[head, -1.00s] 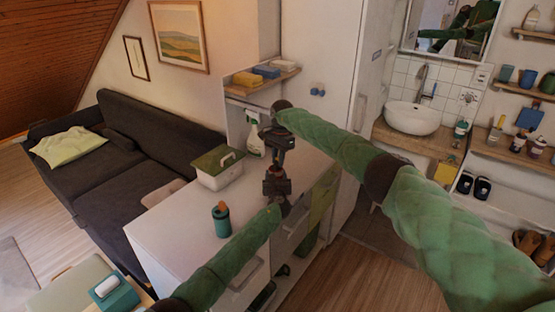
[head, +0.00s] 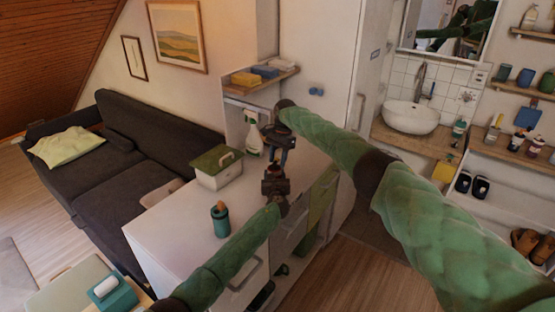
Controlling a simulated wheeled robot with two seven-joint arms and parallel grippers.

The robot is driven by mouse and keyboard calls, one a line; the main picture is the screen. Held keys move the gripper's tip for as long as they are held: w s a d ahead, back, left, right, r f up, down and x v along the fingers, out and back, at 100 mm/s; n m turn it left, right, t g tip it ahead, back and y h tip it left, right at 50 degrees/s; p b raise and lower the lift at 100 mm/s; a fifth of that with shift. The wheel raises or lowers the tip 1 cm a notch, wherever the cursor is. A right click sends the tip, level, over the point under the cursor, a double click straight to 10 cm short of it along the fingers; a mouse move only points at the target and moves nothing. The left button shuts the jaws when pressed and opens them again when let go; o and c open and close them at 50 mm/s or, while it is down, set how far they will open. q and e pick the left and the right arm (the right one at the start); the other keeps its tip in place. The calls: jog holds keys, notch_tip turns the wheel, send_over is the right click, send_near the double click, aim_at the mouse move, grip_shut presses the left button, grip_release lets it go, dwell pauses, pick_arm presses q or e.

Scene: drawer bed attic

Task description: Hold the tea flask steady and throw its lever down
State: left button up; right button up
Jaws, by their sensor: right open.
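The tea flask (head: 220,222) is a small teal cylinder with an orange piece at its top. It stands upright on the white counter (head: 175,230), near the front left of my arms. My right gripper (head: 279,158) is open and hangs pointing down over the counter's right part, to the right of and behind the flask. My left gripper (head: 275,183) is just below it in the picture, also right of the flask and apart from it. Its jaws are too dark and small to read. Neither gripper touches the flask.
A white box with a green lid (head: 217,167) stands behind the flask, and a spray bottle (head: 253,137) is farther back. A dark sofa (head: 130,165) lies to the left. A teal tissue box (head: 112,293) is at the lower left. The counter around the flask is clear.

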jog(key=shift+r, duration=0.1)
jog(key=v, duration=1.1)
jog(key=shift+r, duration=0.3)
jog(key=shift+w+d, duration=0.1)
jog(key=f, duration=0.3)
jog(key=s+a+f+t+h, duration=0.1)
jog(key=f, duration=0.3)
jog(key=s+a+f+t+h, duration=0.1)
jog(key=f, duration=0.3)
jog(key=shift+s+f, duration=0.2)
dwell(0.5)
